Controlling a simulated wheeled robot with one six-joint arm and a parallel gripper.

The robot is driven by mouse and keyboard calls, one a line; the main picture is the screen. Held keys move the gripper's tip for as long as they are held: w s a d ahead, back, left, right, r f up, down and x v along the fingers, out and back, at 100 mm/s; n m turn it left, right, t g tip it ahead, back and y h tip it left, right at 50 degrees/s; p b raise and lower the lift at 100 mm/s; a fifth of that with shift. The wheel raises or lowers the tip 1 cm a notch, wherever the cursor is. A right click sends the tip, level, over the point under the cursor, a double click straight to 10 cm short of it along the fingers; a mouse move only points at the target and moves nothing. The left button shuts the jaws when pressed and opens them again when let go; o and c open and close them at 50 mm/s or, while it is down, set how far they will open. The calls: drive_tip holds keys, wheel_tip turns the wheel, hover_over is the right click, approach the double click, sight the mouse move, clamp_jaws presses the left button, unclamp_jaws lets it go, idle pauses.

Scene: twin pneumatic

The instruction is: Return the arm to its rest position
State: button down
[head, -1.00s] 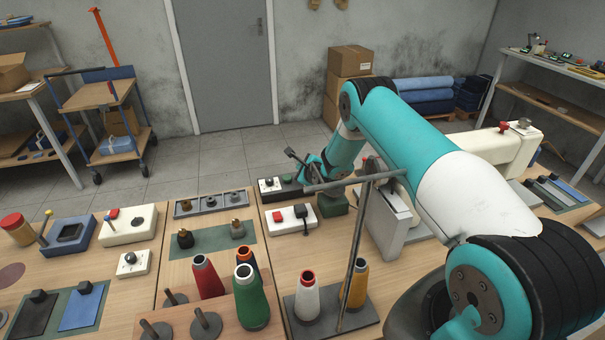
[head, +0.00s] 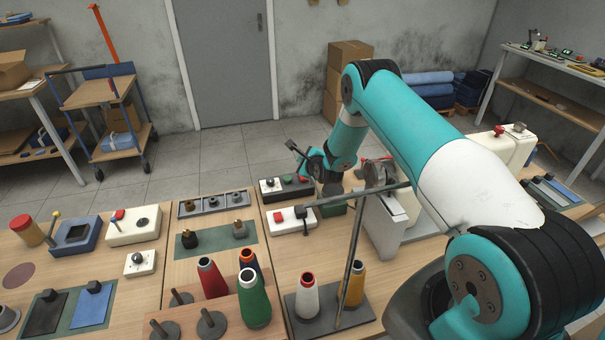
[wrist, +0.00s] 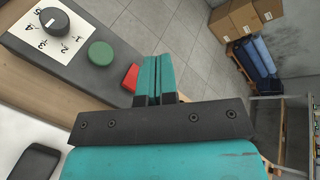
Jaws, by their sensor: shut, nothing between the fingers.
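My arm (head: 410,120) is teal and white and reaches from the lower right over the back of the bench, with its elbow raised. The forearm slopes down to the wrist near the dark control box (head: 286,187). In the wrist view my gripper (wrist: 155,62) has its two teal fingers together, with nothing between them. In that view the control box (wrist: 68,62) lies to the left, with a numbered dial (wrist: 54,22), a green button (wrist: 101,54) and a red button (wrist: 131,77).
A metal stand (head: 352,250) with a crossbar rises in front of the forearm. Thread cones (head: 252,300) stand at the front. A white sewing machine (head: 505,150) is at right, behind my arm. Grey floor lies open beyond the bench.

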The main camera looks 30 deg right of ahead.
drive_tip(key=s+a+r+n+g+y+b, duration=0.1)
drive_tip(key=s+a+r+n+g+y, duration=0.1)
drive_tip(key=a+r+n, duration=0.5)
drive_tip(key=s+a+r+n+g+y, duration=0.25)
drive_tip(key=a+r+n, duration=0.25)
drive_tip(key=a+r, duration=0.5)
drive_tip(key=s+a+r+n+g+y, duration=0.2)
drive_tip(key=s+a+r+n, duration=0.4)
drive_tip(key=s, duration=0.2)
drive_tip(key=s+a+r+n+g, duration=0.1)
drive_tip(key=s+n, duration=0.4)
drive_tip(key=s, duration=0.6)
drive_tip(key=s+a+r+n+g+b, duration=0.1)
drive_tip(key=s+a+r+n+g, duration=0.1)
drive_tip(key=s+n, duration=0.4)
drive_tip(key=s+a+r+n+g+b, duration=0.1)
drive_tip(key=s+n, duration=0.4)
drive_tip(key=s, duration=1)
wheel_tip(320, 180, up, 3)
drive_tip(key=shift+s+a+f+n+g+h, duration=0.2)
drive_tip(key=shift+s+a+n+g+h, duration=0.2)
drive_tip(key=shift+a+g, duration=0.6)
drive_tip(key=shift+d+g, duration=0.25)
